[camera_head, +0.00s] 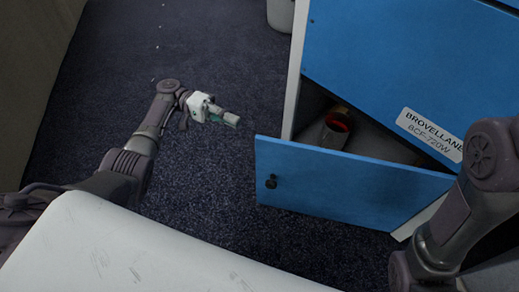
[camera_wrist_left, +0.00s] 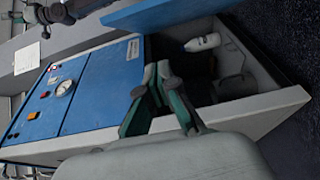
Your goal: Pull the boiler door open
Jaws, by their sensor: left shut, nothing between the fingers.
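The blue boiler (camera_head: 400,55) carries a label reading BROVELLANE BCF-720W. Its lower door (camera_head: 345,185) stands open, swung out from the dark compartment, with a black knob (camera_head: 271,182) near its free left edge. The left wrist view also shows the boiler front (camera_wrist_left: 95,95) and part of the blue door (camera_wrist_left: 165,10) at the top. My left gripper (camera_head: 232,120) is shut and empty, up and left of the door's free edge and apart from it. Its fingers show in the left wrist view (camera_wrist_left: 160,72). My right arm is at the right; its gripper is not clearly visible.
Inside the compartment are a dark cylinder with a red-orange opening (camera_head: 335,128) and a white bottle (camera_wrist_left: 203,43). A white bin (camera_head: 281,14) stands at the back. The dark carpet (camera_head: 220,60) left of the boiler is clear.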

